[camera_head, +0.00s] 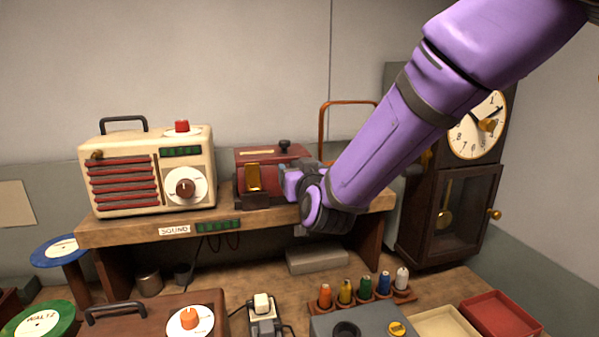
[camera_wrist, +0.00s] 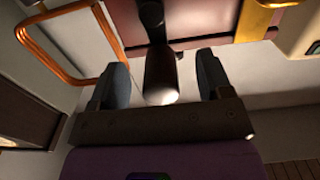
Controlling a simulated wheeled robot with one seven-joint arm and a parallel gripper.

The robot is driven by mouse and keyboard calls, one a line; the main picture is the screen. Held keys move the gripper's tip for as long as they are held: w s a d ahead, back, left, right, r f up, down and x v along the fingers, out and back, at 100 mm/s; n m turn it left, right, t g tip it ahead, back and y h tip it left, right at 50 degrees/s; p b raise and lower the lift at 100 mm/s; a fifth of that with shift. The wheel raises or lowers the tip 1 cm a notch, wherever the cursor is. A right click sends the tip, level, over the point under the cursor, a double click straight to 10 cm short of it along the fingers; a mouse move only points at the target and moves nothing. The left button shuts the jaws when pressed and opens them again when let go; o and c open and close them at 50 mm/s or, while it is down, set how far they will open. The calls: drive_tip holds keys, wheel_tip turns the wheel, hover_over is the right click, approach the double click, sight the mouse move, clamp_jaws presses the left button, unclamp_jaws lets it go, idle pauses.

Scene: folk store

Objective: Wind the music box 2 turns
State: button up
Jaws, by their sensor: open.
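The music box looks to be the dark red box (camera_head: 268,156) with a gold panel, standing on the wooden shelf. It also shows along the top of the wrist view (camera_wrist: 205,22). A crank with a rounded brown grip (camera_wrist: 160,72) sticks out from it on a dark arm. My gripper (camera_head: 292,184) is at the right part of the box's front. In the wrist view my gripper (camera_wrist: 163,84) is open, one finger on each side of the crank grip, with visible gaps. The crank is hidden behind my gripper in the head view.
A cream radio (camera_head: 185,150) stands left of the box on the shelf (camera_head: 150,232). A copper-coloured loop (camera_head: 322,125) rises at the right, near my arm. A clock cabinet (camera_head: 452,215) stands further right. Coloured spools (camera_head: 365,287) and boxes crowd the counter below.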

drive_tip(key=v, duration=0.8)
drive_tip(key=shift+s, duration=0.35)
drive_tip(key=shift+d+r, duration=0.1)
drive_tip(key=shift+d, duration=0.1)
idle(0.3)
drive_tip(key=s+d+r+g+h, duration=0.1)
drive_tip(key=s+d+r+g, duration=0.15)
drive_tip(key=d, duration=0.45)
drive_tip(key=s+d+r+g, duration=0.2)
drive_tip(key=s+d+g, duration=0.2)
drive_tip(key=d, duration=0.4)
drive_tip(key=s+d+m+g+h, duration=0.3)
drive_tip(key=s+d+g+h, duration=0.1)
drive_tip(key=s+d, duration=1)
drive_tip(key=s+f+g, duration=0.1)
drive_tip(key=s, duration=0.3)
drive_tip(key=shift+g, duration=0.35)
